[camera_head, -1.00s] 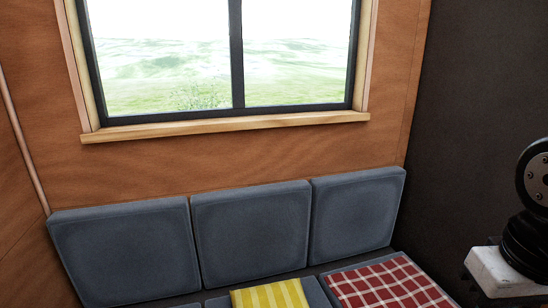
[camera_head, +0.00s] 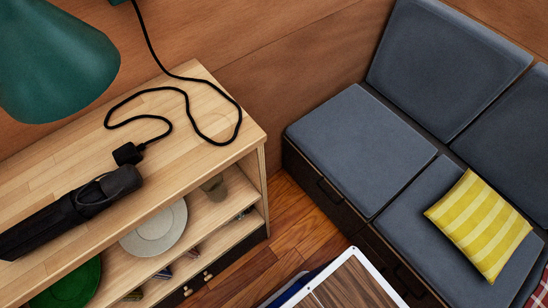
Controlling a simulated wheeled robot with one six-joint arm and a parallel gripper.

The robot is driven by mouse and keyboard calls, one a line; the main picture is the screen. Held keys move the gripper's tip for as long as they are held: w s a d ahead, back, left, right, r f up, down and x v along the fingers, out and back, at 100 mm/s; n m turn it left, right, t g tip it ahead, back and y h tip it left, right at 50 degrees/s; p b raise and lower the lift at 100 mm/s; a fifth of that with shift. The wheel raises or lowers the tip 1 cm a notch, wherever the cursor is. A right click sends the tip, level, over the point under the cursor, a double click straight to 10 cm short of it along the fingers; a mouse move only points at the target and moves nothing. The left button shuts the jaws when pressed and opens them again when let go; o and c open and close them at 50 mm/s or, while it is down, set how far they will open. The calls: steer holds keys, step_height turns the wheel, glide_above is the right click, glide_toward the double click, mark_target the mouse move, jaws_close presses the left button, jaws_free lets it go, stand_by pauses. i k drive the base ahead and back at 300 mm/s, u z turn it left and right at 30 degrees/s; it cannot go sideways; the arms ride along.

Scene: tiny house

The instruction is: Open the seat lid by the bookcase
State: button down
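The seat by the bookcase is a dark bench box with a blue-grey cushioned lid (camera_head: 362,148) on top, at the right of the head view. The lid lies flat and closed. A dark handle (camera_head: 328,192) shows on the box front below it. The bookcase (camera_head: 205,88) is a light wooden shelf unit at the left, with a narrow strip of floor between it and the bench. My gripper is not in view.
A green lamp (camera_head: 60,55), a black cable (camera_head: 187,95) and a black folded umbrella (camera_head: 70,210) are on or above the bookcase top. Plates stand on its shelves. A white-rimmed wooden table top (camera_head: 350,285) fills the bottom middle. A yellow striped pillow (camera_head: 478,225) lies on the neighbouring seat.

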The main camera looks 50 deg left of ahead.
mark_target(365, 152)
steer(key=u, duration=1.5)
steer(key=k, duration=0.5)
steer(key=u, duration=1.1)
steer(key=i, duration=0.2)
steer(key=z, duration=0.3)
